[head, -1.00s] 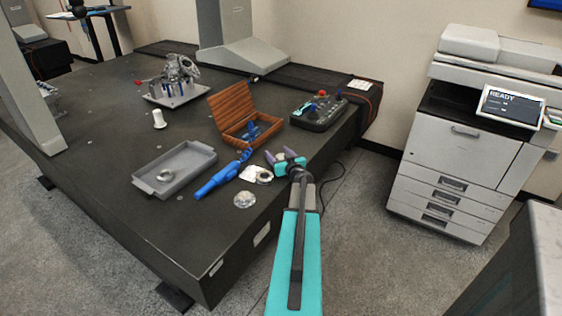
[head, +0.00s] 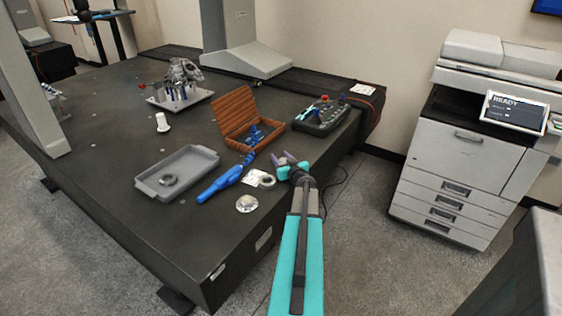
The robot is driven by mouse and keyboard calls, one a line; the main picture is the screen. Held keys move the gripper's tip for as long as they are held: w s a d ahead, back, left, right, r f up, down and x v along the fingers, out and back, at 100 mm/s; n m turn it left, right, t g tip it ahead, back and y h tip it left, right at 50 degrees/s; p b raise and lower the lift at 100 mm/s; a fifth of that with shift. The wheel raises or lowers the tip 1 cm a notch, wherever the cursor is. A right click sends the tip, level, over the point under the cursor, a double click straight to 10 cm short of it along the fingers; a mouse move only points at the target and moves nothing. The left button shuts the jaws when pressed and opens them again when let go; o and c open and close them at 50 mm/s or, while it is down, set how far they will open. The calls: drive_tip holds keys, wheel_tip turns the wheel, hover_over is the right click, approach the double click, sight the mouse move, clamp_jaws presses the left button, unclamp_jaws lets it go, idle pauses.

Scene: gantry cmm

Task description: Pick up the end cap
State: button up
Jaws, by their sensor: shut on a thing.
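My gripper (head: 283,160), teal with purple-grey fingers, is over the near right edge of the dark table, just right of a white card with a metal ring (head: 266,181). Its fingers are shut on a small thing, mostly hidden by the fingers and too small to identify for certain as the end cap. A pale, silvery, faceted round piece (head: 246,203) lies on the table in front of the card, apart from the gripper. Another metal ring (head: 168,180) lies in the grey tray (head: 202,160).
A blue handled tool (head: 219,184) lies beside the tray. An open wooden box (head: 236,108) with blue pieces and a joystick control box (head: 322,117) stand behind. A white cylinder (head: 161,122) stands further left. A printer (head: 459,160) stands at right. The table's front left is clear.

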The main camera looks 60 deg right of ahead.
drive_tip(key=shift+r, duration=0.65)
wheel_tip(320, 180, up, 2)
drive_tip(key=shift+r+p, duration=0.15)
drive_tip(key=shift+p, duration=0.2)
drive_tip(key=f+v, duration=0.1)
drive_tip(key=v, duration=1.5)
drive_tip(key=shift+s+d, duration=0.15)
drive_tip(key=shift+s, duration=0.1)
drive_tip(key=shift+f, duration=0.15)
drive_tip(key=shift+w, duration=0.1)
